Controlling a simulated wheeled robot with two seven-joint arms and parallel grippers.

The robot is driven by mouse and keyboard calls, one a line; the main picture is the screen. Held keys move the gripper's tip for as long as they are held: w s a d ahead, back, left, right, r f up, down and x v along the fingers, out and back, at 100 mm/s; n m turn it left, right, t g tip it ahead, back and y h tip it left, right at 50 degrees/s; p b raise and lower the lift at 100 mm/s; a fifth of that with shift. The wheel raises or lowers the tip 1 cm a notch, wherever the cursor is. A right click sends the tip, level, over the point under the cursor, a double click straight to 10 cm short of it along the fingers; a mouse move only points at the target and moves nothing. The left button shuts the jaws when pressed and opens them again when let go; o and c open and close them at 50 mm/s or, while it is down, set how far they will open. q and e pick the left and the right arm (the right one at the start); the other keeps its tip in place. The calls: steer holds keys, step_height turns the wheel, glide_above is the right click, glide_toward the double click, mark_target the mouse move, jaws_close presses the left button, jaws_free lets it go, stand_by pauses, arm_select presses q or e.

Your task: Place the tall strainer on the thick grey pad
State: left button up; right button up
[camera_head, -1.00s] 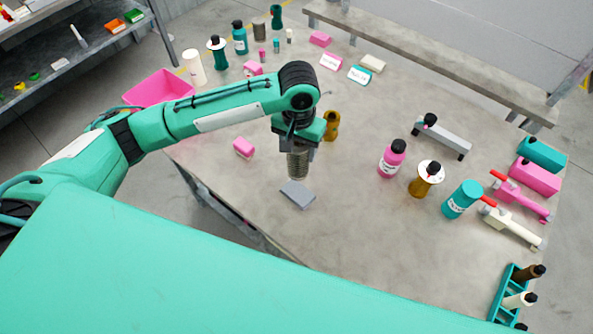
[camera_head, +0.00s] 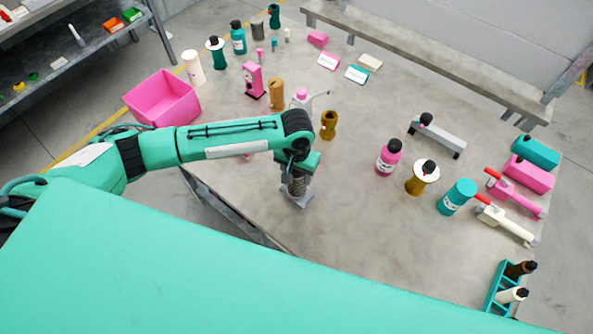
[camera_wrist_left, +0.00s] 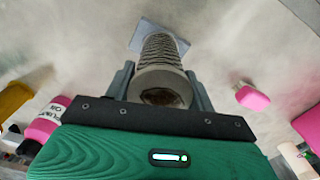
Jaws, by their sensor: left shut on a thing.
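The tall strainer (camera_head: 296,186) is a grey-brown ribbed cylinder, held upright by my left gripper (camera_head: 297,172). In the left wrist view the strainer (camera_wrist_left: 160,50) sits between the two fingers (camera_wrist_left: 160,88), its open round end facing the camera. The thick grey pad (camera_head: 303,202) lies on the table directly under the strainer, partly hidden by it. In the left wrist view the pad (camera_wrist_left: 142,33) shows behind the strainer's far end. I cannot tell whether the strainer touches the pad. My right gripper is not in view.
A pink block (camera_wrist_left: 252,97) lies on the table near the gripper, mostly hidden by my arm in the head view. A brass fitting (camera_head: 328,124) and a pink bottle (camera_head: 388,157) stand beyond. A pink bin (camera_head: 160,98) is at left. Table right of the pad is clear.

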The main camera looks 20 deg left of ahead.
arm_select(q)
steer(key=o, duration=1)
steer(key=shift+f, duration=0.15)
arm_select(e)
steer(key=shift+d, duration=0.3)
arm_select(q)
step_height(320, 180, up, 12)
steer(key=b, duration=0.3)
steer(key=shift+f, duration=0.25)
steer(key=shift+r, duration=0.45)
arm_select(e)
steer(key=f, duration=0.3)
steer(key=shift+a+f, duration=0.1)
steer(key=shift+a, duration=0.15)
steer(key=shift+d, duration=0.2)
